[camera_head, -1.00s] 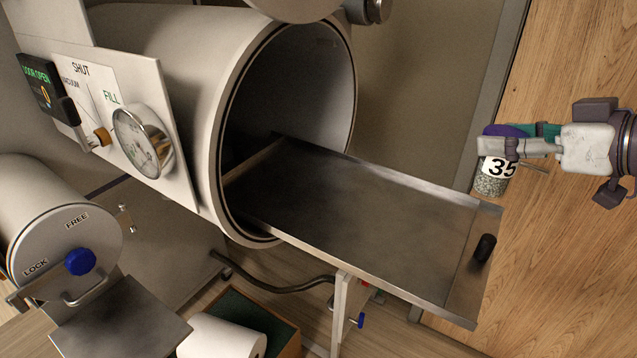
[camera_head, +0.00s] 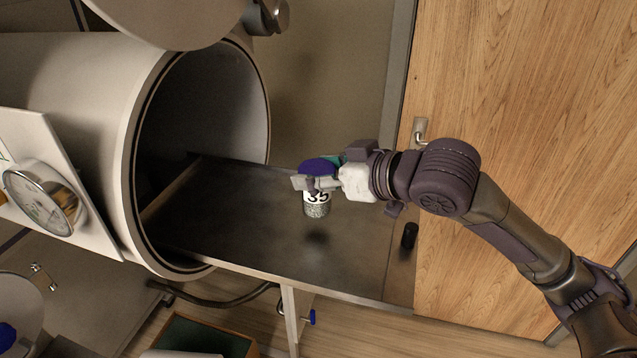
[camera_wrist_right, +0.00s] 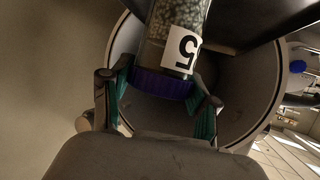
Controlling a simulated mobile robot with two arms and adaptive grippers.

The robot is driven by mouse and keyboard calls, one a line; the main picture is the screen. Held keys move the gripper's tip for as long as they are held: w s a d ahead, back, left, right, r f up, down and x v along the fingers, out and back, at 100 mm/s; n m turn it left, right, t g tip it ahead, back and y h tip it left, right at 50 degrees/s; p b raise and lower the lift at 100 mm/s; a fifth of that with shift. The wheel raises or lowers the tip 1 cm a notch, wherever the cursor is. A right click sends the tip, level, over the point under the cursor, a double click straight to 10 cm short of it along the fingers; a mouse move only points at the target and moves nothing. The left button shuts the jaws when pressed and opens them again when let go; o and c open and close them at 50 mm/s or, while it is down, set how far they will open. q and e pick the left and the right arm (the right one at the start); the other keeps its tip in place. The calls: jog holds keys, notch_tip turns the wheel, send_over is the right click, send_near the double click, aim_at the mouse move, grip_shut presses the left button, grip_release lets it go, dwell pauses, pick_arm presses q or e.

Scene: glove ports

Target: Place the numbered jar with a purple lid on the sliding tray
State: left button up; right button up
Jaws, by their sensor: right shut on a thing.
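The tray is pulled out of the round chamber port and is otherwise bare. My left gripper is not in view.
The cylindrical chamber (camera_head: 140,150) stands open at the left, its round door (camera_head: 165,15) swung up above it. A black knob (camera_head: 409,235) sits at the tray's outer end. A wooden door (camera_head: 500,100) fills the right. A green-lined box (camera_head: 205,337) is below.

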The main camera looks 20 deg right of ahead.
notch_tip(320, 180, down, 3)
jog(key=shift+d, duration=0.1)
jog(key=shift+f, duration=0.15)
jog(key=o, duration=1.2)
